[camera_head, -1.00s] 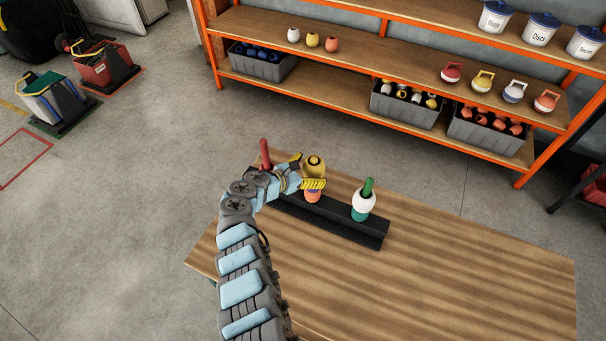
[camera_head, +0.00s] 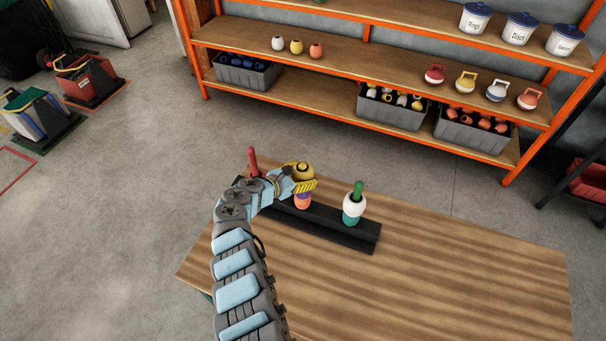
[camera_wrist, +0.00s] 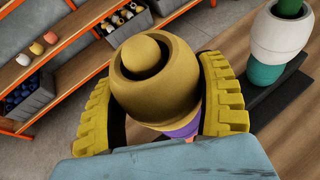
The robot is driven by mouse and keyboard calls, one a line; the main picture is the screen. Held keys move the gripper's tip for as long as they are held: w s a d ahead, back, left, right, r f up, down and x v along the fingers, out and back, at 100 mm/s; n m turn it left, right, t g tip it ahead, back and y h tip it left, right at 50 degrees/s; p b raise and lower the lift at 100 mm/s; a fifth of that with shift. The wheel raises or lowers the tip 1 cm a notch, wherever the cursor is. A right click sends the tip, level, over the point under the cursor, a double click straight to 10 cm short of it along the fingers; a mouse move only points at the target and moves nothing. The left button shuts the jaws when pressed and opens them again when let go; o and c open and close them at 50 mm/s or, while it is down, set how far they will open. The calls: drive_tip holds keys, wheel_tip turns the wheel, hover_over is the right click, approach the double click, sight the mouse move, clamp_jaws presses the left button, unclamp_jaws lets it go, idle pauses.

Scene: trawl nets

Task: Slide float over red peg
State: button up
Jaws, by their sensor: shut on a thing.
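The red peg (camera_head: 252,162) stands upright and bare at the left end of the black rack (camera_head: 334,236). My gripper (camera_head: 303,183) is at the middle of the rack, to the right of the red peg. Its yellow fingers are shut on the sides of a yellow float (camera_head: 302,171). In the wrist view the yellow float (camera_wrist: 150,80) fills the middle, and a rounded yellow peg top (camera_wrist: 139,57) shows in its hole. Below the float is a purple and orange float stack (camera_head: 303,202), partly hidden by the fingers.
At the right of the rack a green peg (camera_head: 358,189) carries a white float (camera_head: 352,204) above a teal one. The wooden table (camera_head: 450,270) is clear to the right and front. Behind stands a shelf (camera_head: 300,65) with floats, grey bins and white canisters.

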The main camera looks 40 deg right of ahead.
drive_tip(key=c, duration=0.4)
drive_tip(key=shift+r, duration=0.1)
drive_tip(key=shift+r+p, duration=5.2)
drive_tip(key=shift+r, duration=0.15)
